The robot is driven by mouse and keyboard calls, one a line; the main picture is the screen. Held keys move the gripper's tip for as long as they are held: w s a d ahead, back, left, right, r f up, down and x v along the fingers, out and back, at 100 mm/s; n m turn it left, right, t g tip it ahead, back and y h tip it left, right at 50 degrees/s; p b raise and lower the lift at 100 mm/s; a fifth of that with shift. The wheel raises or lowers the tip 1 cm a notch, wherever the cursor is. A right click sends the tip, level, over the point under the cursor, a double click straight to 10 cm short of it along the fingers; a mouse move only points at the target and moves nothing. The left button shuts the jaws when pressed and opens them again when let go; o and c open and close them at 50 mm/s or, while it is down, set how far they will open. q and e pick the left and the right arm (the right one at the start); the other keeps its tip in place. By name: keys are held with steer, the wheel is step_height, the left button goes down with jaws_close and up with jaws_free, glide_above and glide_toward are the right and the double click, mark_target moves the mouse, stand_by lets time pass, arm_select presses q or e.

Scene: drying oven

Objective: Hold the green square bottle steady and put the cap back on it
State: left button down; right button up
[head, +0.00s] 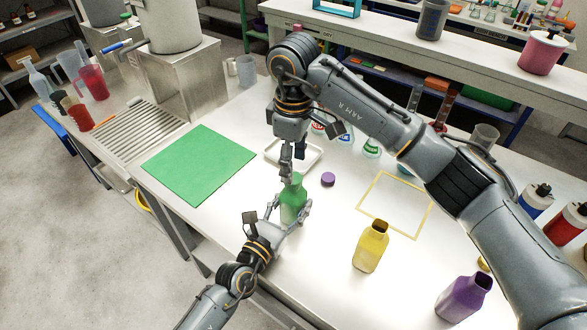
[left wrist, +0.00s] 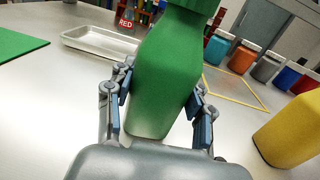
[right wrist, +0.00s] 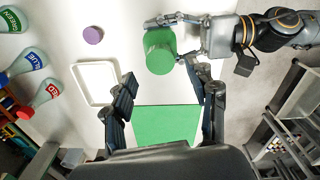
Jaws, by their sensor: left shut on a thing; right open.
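The green square bottle (head: 292,205) stands on the bench in the head view. My left gripper (head: 279,222) is shut on its body from the side; the left wrist view shows the bottle (left wrist: 165,80) between the two fingers. In the right wrist view the bottle (right wrist: 160,55) is seen from above, with a round green top that looks like its cap. I cannot tell how firmly that cap is seated. My right gripper (head: 291,168) is open and empty, pointing down just above the bottle's top; its fingers (right wrist: 163,82) are apart.
A purple cap (head: 328,180) lies right of the bottle. A white tray (head: 314,161) is behind it, and a green mat (head: 200,165) lies to the left. A yellow bottle (head: 371,247) and a purple bottle (head: 462,298) stand to the right. A yellow outlined square (head: 427,222) is empty.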

steer(key=shift+r, duration=0.5)
steer(key=shift+c, duration=0.2)
